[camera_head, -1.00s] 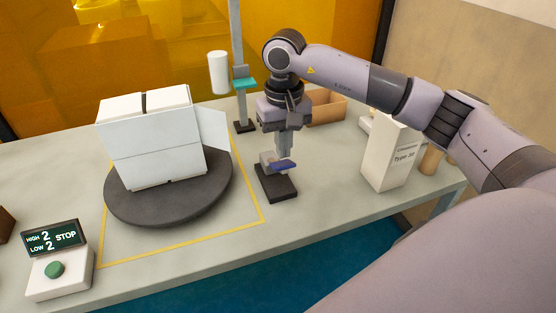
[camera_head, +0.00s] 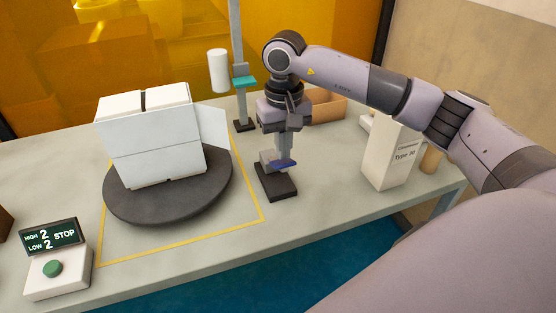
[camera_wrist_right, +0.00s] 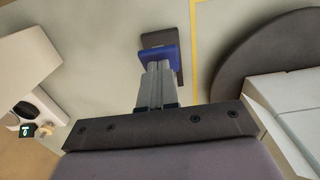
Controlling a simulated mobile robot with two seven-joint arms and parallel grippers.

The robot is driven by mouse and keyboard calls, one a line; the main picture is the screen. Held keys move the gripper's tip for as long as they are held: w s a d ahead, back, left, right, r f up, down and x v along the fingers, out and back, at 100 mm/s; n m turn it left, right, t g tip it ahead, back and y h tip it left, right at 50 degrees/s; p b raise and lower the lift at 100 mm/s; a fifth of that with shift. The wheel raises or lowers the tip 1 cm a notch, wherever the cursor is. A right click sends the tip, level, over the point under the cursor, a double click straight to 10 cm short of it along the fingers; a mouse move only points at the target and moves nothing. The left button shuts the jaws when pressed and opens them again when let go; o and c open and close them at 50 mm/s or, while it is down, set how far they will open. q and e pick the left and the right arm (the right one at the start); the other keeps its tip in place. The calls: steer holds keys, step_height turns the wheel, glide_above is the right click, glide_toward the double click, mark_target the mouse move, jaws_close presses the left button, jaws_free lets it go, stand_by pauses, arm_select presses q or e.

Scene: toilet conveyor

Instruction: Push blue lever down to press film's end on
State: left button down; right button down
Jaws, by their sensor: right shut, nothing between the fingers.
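The blue lever (camera_head: 284,163) sits on a small grey block over a dark base on the table. My right gripper (camera_head: 283,156) points down, shut and empty, with its fingertips at the lever's top; it seems to touch it. In the right wrist view the shut fingers (camera_wrist_right: 158,72) reach the blue lever (camera_wrist_right: 157,58), and the dark base (camera_wrist_right: 165,40) shows behind. A white wrapped load (camera_head: 155,140) stands on the dark round turntable (camera_head: 125,209), with a loose film end (camera_head: 214,126) sticking out at its right side. My left gripper is not in view.
A film roll (camera_head: 218,71) hangs by a post with a teal carriage (camera_head: 244,82) behind the turntable. A white box labelled Type 20 (camera_head: 386,160) stands to the right. A control box (camera_head: 58,273) reading STOP is front left. Yellow tape (camera_head: 190,238) borders the turntable area.

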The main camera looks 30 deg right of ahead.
mark_target(283, 163)
steer(key=shift+f+b, duration=1.35)
steer(key=shift+f, duration=0.65)
steer(key=shift+f+b, duration=0.95)
steer(key=shift+f, duration=0.3)
steer(key=shift+r, duration=0.1)
steer(key=shift+r+p, duration=0.55)
steer(key=shift+r, duration=0.1)
step_height(283, 163, up, 8)
steer(key=p, duration=0.5)
steer(key=shift+r+p, duration=0.35)
steer(key=shift+r, duration=0.05)
